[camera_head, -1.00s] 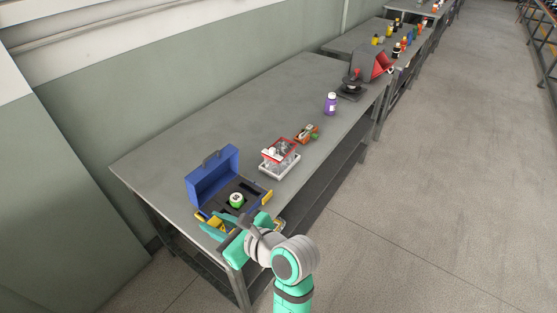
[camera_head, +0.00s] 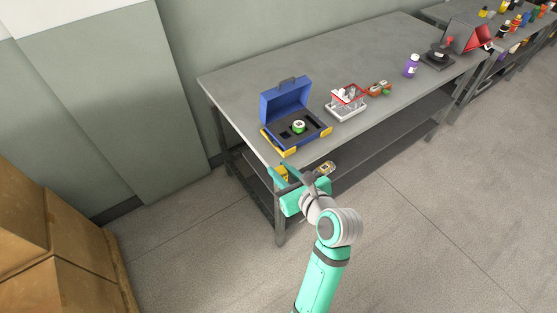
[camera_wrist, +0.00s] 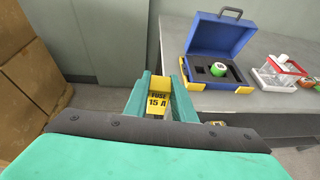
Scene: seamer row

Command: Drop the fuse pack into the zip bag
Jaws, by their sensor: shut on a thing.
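The fuse pack (camera_wrist: 158,103) is a yellow block with a black label reading "FUSE 15 A". My gripper (camera_wrist: 159,85) is shut on it, with a teal finger on each side. In the head view, my gripper (camera_head: 284,176) holds the yellow fuse pack (camera_head: 282,171) just off the bench's near left edge, in front of the blue case. A clear, red-rimmed holder (camera_head: 347,95) stands on a white tray on the bench, apart from my gripper. It also shows in the wrist view (camera_wrist: 284,66). I cannot tell whether it is the zip bag.
The open blue case (camera_head: 285,103) with yellow corners sits at the bench's near end, a green-and-white roll (camera_head: 299,127) inside. An orange-brown item (camera_head: 379,88) and a purple bottle (camera_head: 411,66) stand farther along the bench (camera_head: 240,80). Cardboard boxes (camera_head: 60,250) are at lower left.

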